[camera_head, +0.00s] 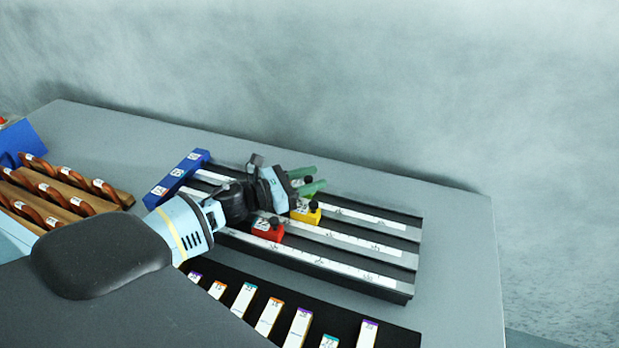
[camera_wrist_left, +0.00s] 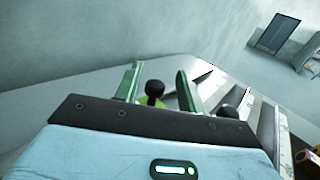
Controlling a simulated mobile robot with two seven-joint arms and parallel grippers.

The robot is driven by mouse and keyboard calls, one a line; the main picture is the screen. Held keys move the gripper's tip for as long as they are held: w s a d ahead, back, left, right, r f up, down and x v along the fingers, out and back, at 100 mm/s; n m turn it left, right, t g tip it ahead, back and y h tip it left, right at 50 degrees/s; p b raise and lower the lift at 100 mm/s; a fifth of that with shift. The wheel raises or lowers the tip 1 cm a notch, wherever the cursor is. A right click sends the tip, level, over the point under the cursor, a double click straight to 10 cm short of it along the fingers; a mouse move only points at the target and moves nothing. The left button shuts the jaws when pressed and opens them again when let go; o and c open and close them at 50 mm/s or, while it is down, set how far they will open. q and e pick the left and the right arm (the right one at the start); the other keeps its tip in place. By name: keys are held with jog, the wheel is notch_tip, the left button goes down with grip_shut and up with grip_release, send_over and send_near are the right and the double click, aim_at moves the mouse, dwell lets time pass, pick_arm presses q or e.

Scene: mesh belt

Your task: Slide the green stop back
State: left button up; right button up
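The green stop (camera_wrist_left: 142,102) with its black knob (camera_wrist_left: 154,89) shows in the left wrist view, between the two fingers of my left gripper (camera_wrist_left: 159,83). In the head view my left gripper (camera_head: 315,179) reaches over the far rail, its green fingers apart, and mostly hides the green stop. A gap shows between the fingers and the knob, so the gripper is open. The yellow stop (camera_head: 306,213) is on the middle rail and the red stop (camera_head: 267,230) on the near rail. My right gripper is out of view.
The rail unit (camera_head: 405,285) has white scales and a blue end block (camera_head: 178,172) at the left. Several labelled blocks lie on a black strip (camera_head: 400,337) in front. A wooden rack with brown rings (camera_head: 120,197) stands left. The table's right side is clear.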

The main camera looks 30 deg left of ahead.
aim_at(305, 181)
pick_arm(q)
jog(key=shift+a, duration=0.2)
jog(key=shift+s+a+f, duration=0.1)
jog(key=shift+s+a, duration=0.15)
jog(key=shift+s, duration=0.15)
jog(key=b+v, duration=0.1)
jog(key=v, duration=0.4)
jog(key=shift+s, duration=0.2)
jog(key=shift+s+a, duration=0.35)
jog(key=shift+s, duration=0.25)
